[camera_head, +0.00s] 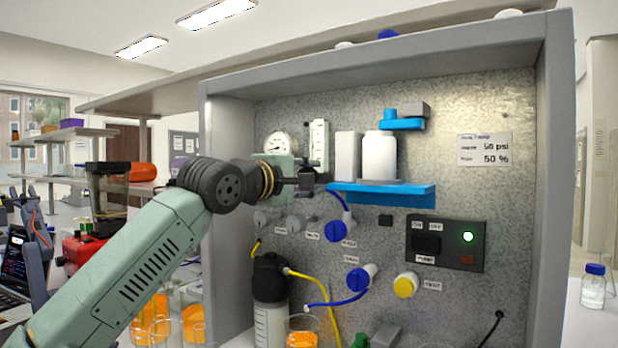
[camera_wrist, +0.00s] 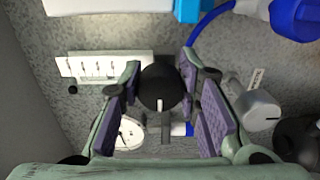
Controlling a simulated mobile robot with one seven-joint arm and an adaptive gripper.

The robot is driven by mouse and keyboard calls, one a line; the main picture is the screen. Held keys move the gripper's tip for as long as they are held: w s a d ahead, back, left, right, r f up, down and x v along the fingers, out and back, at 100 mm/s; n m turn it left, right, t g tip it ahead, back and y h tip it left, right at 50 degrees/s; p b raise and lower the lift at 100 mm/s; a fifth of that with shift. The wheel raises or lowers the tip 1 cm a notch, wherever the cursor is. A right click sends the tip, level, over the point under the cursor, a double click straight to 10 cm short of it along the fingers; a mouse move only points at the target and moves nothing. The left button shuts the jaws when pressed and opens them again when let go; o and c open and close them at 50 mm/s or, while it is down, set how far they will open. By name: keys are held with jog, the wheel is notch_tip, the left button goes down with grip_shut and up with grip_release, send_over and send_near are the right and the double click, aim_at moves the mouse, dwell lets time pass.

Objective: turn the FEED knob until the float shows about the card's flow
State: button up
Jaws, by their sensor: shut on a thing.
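My gripper (camera_wrist: 158,100) is shut on a round black knob (camera_wrist: 158,86) with a white pointer line, a purple pad on each side. In the head view my gripper (camera_head: 304,178) is at the panel, just below the clear flow tube (camera_head: 319,145). No FEED label is readable on the held knob. The flow tube also shows in the wrist view as a pale scale strip (camera_wrist: 105,67), lying sideways; I cannot make out the float's height. The card (camera_head: 485,149) on the panel's right shows a psi line and what looks like 50 %.
A round gauge (camera_head: 278,143) is left of the flow tube. Grey knobs (camera_head: 302,223) and blue knobs (camera_head: 336,230) sit below. A blue shelf (camera_head: 400,196) with white containers juts out at right. The pump box (camera_head: 445,243) has a green light lit.

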jog(key=o, duration=1.1)
jog(key=v, duration=1.2)
dwell(1.0)
